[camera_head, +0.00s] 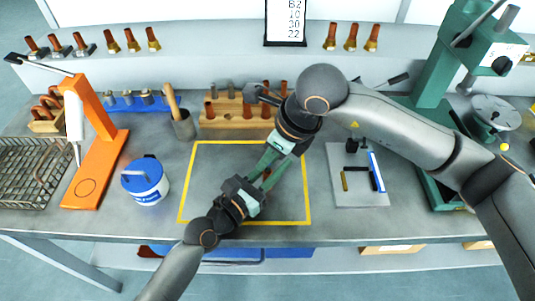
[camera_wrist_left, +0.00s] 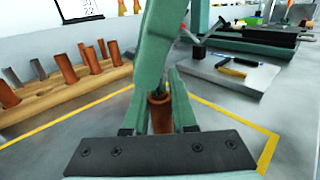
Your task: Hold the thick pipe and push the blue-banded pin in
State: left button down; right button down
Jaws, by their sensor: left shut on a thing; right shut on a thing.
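The thick copper pipe (camera_wrist_left: 160,113) stands between the fingers of my left gripper (camera_wrist_left: 158,105) in the left wrist view. In the head view a bit of the pipe (camera_head: 266,175) shows between the two grippers, over the yellow-framed area. My left gripper (camera_head: 258,184) is shut on it. My right gripper (camera_head: 272,160) comes down from above, its fingers close over the pipe's upper end. It is shut on a thin pin that its green fingers mostly hide. I cannot make out the blue band or how deep the pin sits.
A wooden block with copper pipes (camera_head: 235,121) stands behind the yellow frame (camera_head: 182,190). A blue and white tub (camera_head: 146,186) and an orange press (camera_head: 98,170) are at left. A grey board with tools (camera_head: 358,190) and a green press (camera_head: 433,75) are at right.

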jog(key=shift+f, duration=0.45)
jog(key=c, duration=0.9)
grip_release()
jog(key=v, duration=1.3)
jog(key=shift+w+a+r, duration=0.1)
jog(key=shift+a+r, duration=0.05)
jog(key=shift+r, duration=0.05)
pick_arm(q)
jog(key=c, duration=0.6)
grip_release()
jog(key=shift+c, duration=0.2)
